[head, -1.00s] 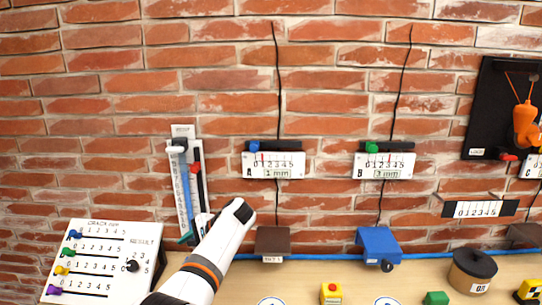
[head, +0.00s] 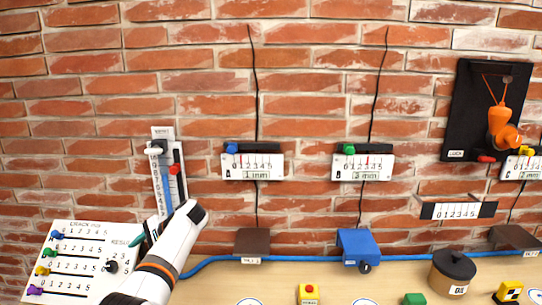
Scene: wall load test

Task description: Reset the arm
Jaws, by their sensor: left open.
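An orange jointed arm (head: 502,125) hangs on a black panel (head: 464,118) on the brick wall at the right. Thin orange cords run from it up to the panel's top. A red handle (head: 487,158) sticks out at the panel's lower edge. My left gripper (head: 146,235) is at the lower left, far from the orange arm. It is open, beside the foot of the blue upright gauge (head: 162,180), partly hidden by my white wrist. A small green tip shows at it; I cannot tell if it touches anything. My right gripper does not show.
The crack-width board (head: 75,240) stands left of my left arm. Gauges A (head: 236,168) and B (head: 350,168) hang on the wall.

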